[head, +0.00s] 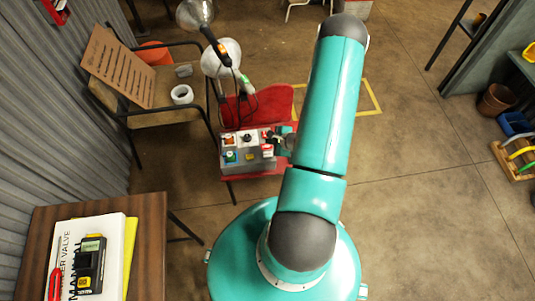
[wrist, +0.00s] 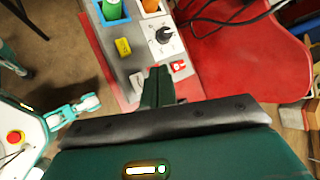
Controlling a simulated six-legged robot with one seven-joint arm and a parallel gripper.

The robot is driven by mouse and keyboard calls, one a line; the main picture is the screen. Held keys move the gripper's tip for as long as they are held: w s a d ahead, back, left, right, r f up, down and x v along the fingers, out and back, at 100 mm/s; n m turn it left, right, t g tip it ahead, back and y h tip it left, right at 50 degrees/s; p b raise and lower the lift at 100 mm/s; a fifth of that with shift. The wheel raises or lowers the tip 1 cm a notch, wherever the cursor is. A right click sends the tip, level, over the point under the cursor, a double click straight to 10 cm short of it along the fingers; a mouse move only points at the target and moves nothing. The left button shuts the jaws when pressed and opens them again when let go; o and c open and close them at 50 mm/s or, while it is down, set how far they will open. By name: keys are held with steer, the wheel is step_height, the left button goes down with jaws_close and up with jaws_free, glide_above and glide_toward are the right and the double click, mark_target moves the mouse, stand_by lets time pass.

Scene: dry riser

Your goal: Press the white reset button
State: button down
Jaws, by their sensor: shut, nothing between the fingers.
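The grey control box (head: 240,165) sits on a red seat in the head view. It also fills the upper middle of the wrist view (wrist: 136,62). Its face carries a green button (wrist: 111,9), an orange button (wrist: 150,5), a yellow control (wrist: 123,47), a black knob (wrist: 165,35) and a small red part with white on it (wrist: 178,66). I cannot clearly pick out a white button; the fingers cover part of the panel. My gripper (head: 272,140) is shut and empty over the box's right side. Its fingertips (wrist: 160,72) show close to the red part; contact cannot be told.
The red seat (wrist: 225,65) lies right of the box, with black cable across it. A lamp (head: 222,58) stands behind. A chair (head: 150,112) holding a slotted board (head: 117,68) is at left. A wooden table (head: 150,230) is at front left.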

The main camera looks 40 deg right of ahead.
mark_target(270, 155)
step_height(270, 155, down, 7)
steer(key=shift+f, duration=0.15)
stand_by(2.2)
steer(key=shift+f, duration=0.4)
steer(key=shift+f, duration=0.45)
stand_by(0.6)
steer(key=shift+r, duration=0.9)
steer(key=shift+r, duration=2.5)
